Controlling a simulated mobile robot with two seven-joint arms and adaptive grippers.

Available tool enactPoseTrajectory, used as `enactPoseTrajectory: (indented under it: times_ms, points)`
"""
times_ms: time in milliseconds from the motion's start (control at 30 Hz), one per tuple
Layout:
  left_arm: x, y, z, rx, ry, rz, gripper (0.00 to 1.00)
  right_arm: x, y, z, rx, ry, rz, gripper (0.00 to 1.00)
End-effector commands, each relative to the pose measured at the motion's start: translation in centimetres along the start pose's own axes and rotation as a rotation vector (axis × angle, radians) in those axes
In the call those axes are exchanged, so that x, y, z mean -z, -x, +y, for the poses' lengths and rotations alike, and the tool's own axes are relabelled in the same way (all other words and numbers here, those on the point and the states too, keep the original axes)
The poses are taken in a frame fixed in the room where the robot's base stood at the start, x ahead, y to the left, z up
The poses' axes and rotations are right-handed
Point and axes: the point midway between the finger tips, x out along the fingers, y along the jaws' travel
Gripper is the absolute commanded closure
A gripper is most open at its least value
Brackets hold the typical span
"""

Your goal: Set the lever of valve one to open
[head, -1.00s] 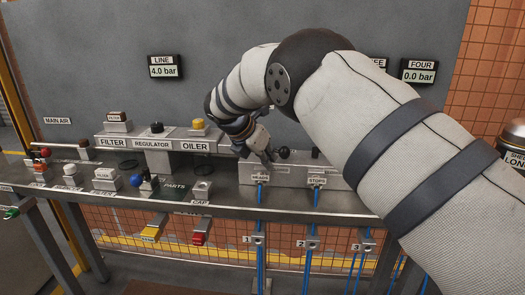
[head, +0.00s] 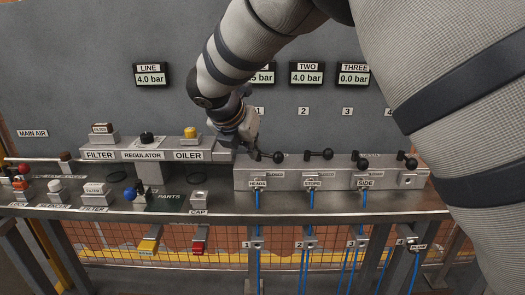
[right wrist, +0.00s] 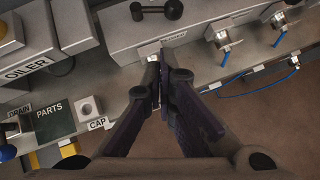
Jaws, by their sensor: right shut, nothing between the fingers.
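Valve one's black lever (head: 275,157) lies on top of the left end of the grey valve block (head: 345,184), its ball end to the right. It also shows at the top of the right wrist view (right wrist: 157,10). My right gripper (head: 252,152) is just left of and behind this lever in the head view, fingers pointing down. In the right wrist view its fingers (right wrist: 158,62) are together and empty, over the block's edge, with the lever beyond them. Whether they touch the lever I cannot tell. My left gripper is not in view.
Levers two (head: 318,154), three (head: 363,162) and four (head: 406,160) stand to the right along the block. The oiler (head: 188,155) is close on the left. Gauge two (head: 307,74) reads 4.0 bar; gauge one (head: 263,74) is partly hidden by my arm.

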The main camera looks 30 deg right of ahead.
Motion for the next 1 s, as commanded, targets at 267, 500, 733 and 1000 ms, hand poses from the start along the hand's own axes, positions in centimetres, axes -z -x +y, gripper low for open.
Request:
enactPoseTrajectory:
  times_ms: [267,500,733,1000]
  points:
    - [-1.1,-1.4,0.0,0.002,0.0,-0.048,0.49,0.7,-6.8,-0.1,0.012,0.005,0.01,1.0]
    - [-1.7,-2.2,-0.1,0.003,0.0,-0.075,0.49,-0.5,-11.1,0.0,0.007,0.0,0.007,1.0]
    - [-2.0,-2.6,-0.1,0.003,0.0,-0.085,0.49,-2.0,-12.5,0.0,0.006,0.001,0.004,1.0]
    - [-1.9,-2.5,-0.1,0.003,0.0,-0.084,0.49,-2.2,-12.4,0.0,0.004,0.001,0.002,1.0]
